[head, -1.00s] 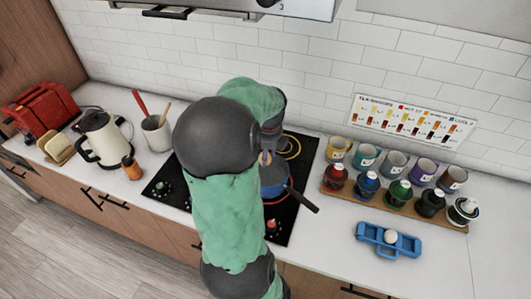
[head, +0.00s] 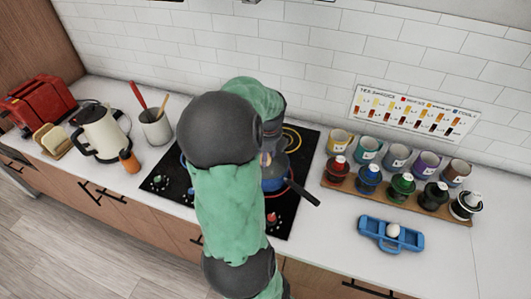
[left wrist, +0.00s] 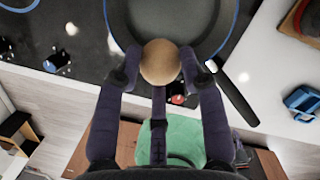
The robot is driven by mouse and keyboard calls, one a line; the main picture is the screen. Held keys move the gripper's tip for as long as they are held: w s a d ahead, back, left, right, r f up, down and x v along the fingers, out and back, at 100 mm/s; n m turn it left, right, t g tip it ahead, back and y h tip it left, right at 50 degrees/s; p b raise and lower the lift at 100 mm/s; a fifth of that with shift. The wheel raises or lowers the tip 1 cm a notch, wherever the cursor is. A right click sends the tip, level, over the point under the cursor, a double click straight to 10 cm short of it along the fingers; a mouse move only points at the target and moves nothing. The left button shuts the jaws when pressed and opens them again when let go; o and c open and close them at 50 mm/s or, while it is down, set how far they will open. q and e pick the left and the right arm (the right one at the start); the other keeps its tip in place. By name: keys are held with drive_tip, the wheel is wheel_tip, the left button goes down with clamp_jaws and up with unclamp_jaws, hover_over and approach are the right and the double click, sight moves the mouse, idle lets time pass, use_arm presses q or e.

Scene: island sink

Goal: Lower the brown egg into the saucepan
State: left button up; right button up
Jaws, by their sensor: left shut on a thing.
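The brown egg (left wrist: 160,62) is held between the fingertips of my left gripper (left wrist: 160,75) in the left wrist view. The dark saucepan (left wrist: 150,18) with a blue rim lies beyond the egg there, and the egg overlaps its near edge in the picture. How high the egg is above the pan cannot be told. In the head view the blue saucepan (head: 273,184) sits on the black hob, its handle pointing to the lower right. My arm hides part of the pan and most of the gripper. My right gripper is not in view.
A blue holder (head: 372,228) with a white egg (head: 393,230) stands on the counter to the right. Several cups and lidded pots stand on a wooden board (head: 400,196) behind it. A kettle (head: 100,132) and a utensil crock (head: 156,128) stand left of the hob.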

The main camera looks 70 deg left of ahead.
sight(268, 164)
use_arm(q)
drive_tip(key=shift+f+b, duration=1.4)
drive_tip(key=shift+f, duration=1.4)
drive_tip(key=shift+f+b, duration=0.4)
drive_tip(key=shift+f, duration=0.35)
drive_tip(key=o, duration=0.8)
drive_tip(key=shift+c, duration=0.2)
drive_tip(key=shift+r, duration=0.1)
drive_tip(key=r, duration=0.4)
drive_tip(key=d+r, duration=0.1)
drive_tip(key=r, duration=0.6)
drive_tip(key=shift+d+r, duration=0.35)
drive_tip(key=shift+r, duration=0.05)
